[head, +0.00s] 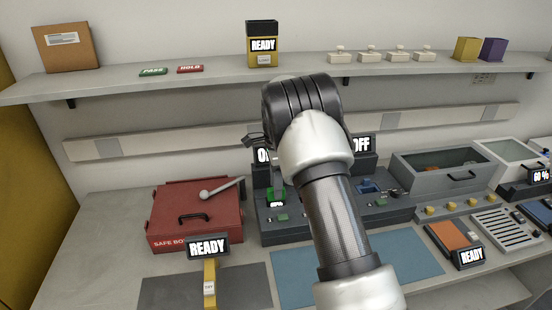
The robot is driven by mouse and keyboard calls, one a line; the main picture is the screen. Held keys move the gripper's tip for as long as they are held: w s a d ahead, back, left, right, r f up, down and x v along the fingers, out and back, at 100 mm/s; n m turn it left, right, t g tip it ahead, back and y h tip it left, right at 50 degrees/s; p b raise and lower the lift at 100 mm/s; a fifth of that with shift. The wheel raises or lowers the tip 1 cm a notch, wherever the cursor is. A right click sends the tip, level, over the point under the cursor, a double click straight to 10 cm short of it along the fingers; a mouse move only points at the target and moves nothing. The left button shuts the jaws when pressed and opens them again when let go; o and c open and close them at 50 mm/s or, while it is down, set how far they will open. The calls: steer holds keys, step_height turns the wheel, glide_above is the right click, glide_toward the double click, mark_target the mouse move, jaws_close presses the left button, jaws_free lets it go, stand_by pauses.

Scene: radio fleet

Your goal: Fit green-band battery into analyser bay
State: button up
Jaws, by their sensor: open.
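A small green block (276,194) with a lit number label stands in the dark station at the centre; it may be the green-band battery, but its band is too small to make out. My gripper (277,170) is just above it, largely hidden by my wrist, and is open. Whether the fingers are around or above the block cannot be told. No unit is clearly marked as the analyser. READY signs show on a yellow-posted unit (208,247) at the front, beside an orange-topped unit (455,240) at right, and on a yellow-and-black unit (262,45) on the shelf.
A red safe box (195,217) stands left of the dark station. My arm hides the station's middle. A grey bin (445,178) and a slotted tray (506,231) are at right. Grey (165,292) and blue (405,258) mats lie in front. The shelf (200,78) runs above.

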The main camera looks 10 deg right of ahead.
step_height(320, 180, up, 13)
steer(key=shift+r, duration=0.15)
stand_by(0.9)
